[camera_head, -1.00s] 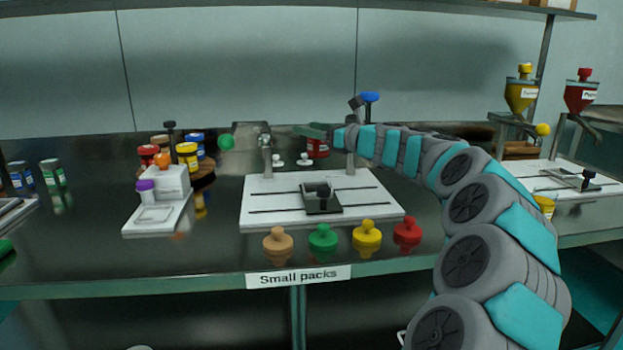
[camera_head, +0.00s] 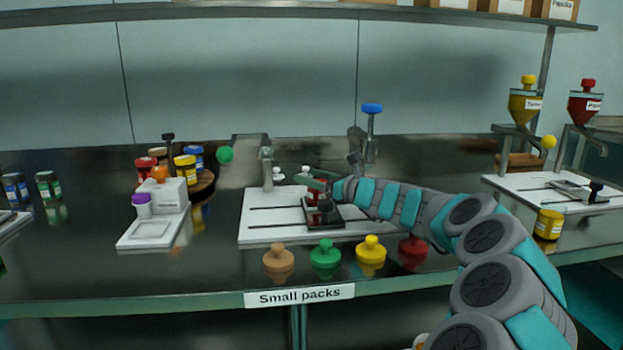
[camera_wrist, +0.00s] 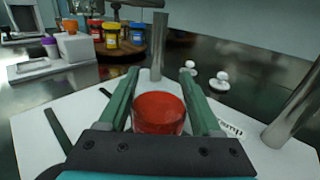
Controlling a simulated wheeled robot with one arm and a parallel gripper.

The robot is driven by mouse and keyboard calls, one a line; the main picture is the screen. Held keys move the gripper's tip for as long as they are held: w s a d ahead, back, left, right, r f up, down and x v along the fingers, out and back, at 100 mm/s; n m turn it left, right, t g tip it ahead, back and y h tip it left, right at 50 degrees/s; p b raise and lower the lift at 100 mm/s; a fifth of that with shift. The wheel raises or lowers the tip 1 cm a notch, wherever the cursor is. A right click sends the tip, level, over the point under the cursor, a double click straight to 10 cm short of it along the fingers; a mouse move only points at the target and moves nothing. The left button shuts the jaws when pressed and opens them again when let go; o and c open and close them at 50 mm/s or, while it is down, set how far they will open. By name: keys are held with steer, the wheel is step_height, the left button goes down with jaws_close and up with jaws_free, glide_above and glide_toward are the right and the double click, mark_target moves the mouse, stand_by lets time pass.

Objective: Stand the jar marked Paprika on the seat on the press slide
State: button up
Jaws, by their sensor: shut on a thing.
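A small red jar (camera_head: 317,201) is between the fingers of my gripper (camera_head: 314,184). In the wrist view, my gripper (camera_wrist: 160,84) is shut on the jar (camera_wrist: 158,113), whose round red top faces the camera. I cannot read its label. In the head view the jar is at the black seat (camera_head: 326,220) on the white press base (camera_head: 270,232). The jar and fingers cover part of the seat, and I cannot tell whether the jar touches it. The seat is hidden in the wrist view.
Metal posts (camera_head: 266,168) rise behind the seat, one with a blue knob (camera_head: 372,109). Coloured stoppers (camera_head: 325,258) line the front edge. A white scale (camera_head: 152,230) and a round stand of jars (camera_head: 186,168) are at left. A yellow jar (camera_head: 548,224) stands at right.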

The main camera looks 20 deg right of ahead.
steer(key=o, duration=1.5)
steer(key=shift+s+d, duration=0.1)
steer(key=shift+s, duration=0.05)
steer(key=v, duration=1.1)
steer(key=shift+s+d+b, duration=0.15)
steer(key=shift+s+b, duration=0.15)
steer(key=shift+b, duration=0.05)
